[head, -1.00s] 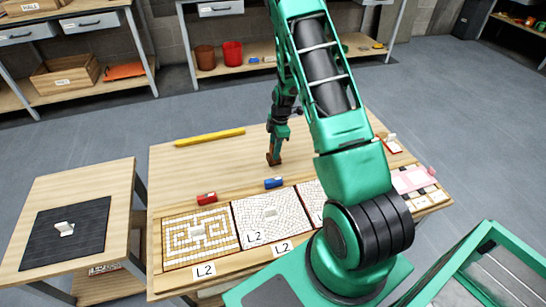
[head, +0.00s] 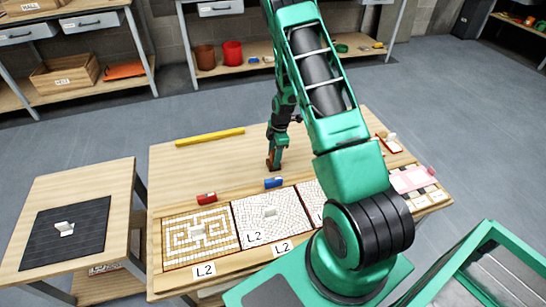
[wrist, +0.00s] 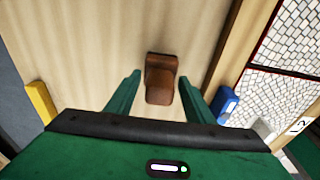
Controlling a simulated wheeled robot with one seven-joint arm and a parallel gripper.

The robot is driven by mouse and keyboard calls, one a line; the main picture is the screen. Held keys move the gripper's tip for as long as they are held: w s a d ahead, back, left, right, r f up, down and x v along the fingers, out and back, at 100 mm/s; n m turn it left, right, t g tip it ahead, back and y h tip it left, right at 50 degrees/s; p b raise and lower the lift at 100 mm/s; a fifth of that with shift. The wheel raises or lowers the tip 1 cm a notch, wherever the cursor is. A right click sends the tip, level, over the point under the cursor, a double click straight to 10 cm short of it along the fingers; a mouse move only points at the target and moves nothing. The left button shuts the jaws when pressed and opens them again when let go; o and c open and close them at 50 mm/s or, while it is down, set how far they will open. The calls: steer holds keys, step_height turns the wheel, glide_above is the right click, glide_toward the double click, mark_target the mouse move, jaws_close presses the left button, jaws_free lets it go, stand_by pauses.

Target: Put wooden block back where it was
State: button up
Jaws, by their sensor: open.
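The brown wooden block (head: 273,165) is on the bare wooden tabletop, right below my gripper (head: 274,153) in the head view. In the wrist view the wooden block (wrist: 161,82) lies between the two green fingers of my gripper (wrist: 160,80). The fingers are open, with a gap on each side of the block. In the head view the gripper hides part of the block. Whether the block's underside rests flat on the table cannot be told.
A blue tool (head: 274,183) and a red tool (head: 206,198) lie near the mosaic panels (head: 270,228) along the table's near side. A yellow bar (head: 210,137) lies at the far left. The tabletop left of the block is clear. A side table (head: 40,190) stands left.

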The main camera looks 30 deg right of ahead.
steer(key=s+d+r+m, duration=0.1)
steer(key=s+r+m, duration=0.15)
steer(key=r, duration=0.85)
steer(key=s+r+m, duration=0.2)
steer(key=s+r, duration=0.2)
steer(key=r, duration=0.8)
steer(key=s+a+r+m, duration=0.2)
steer(key=s+r+m, duration=0.3)
steer(key=s, duration=0.5)
steer(key=s+a+r+m, duration=0.2)
steer(key=s+r+m, duration=0.3)
steer(key=s, duration=0.5)
steer(key=s+a+r+m+h, duration=0.1)
steer(key=s+a+r+m, duration=0.1)
steer(key=s+r+m, duration=0.3)
steer(key=s+m, duration=0.1)
steer(key=s, duration=0.3)
steer(key=shift+s+a+m, duration=0.15)
steer(key=shift+s+m, duration=0.2)
steer(key=shift+s, duration=0.05)
steer(key=shift+r, duration=0.1)
